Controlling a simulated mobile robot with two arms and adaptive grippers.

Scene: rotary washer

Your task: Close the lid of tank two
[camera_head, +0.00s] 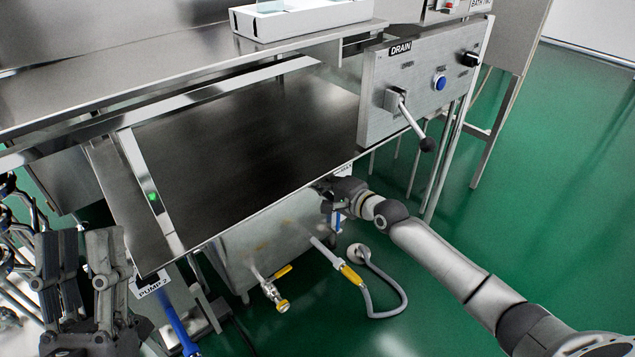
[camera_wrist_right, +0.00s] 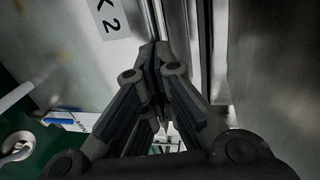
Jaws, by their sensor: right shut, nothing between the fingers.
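A broad dark steel panel (camera_head: 260,130), which looks like the tank lid, spans the frame; I cannot tell how far open it is. Below it stands a steel tank (camera_head: 245,245) with a yellow-handled valve (camera_head: 278,285). My right gripper (camera_head: 328,190) is at the panel's front right edge, partly hidden by it. In the right wrist view its fingers (camera_wrist_right: 160,58) are shut with nothing between them, beside a steel wall with a label ending "K 2" (camera_wrist_right: 110,18). Contact cannot be told. My left gripper (camera_head: 78,262) is open and empty at lower left, its fingers apart.
The drain panel (camera_head: 420,85) with a black-knobbed lever (camera_head: 415,125) stands just above my right arm. A grey hose (camera_head: 385,300) and a "PUMP 2" label (camera_head: 152,286) lie lower. A white tray (camera_head: 300,18) sits on the back shelf. Green floor (camera_head: 560,200) is clear at right.

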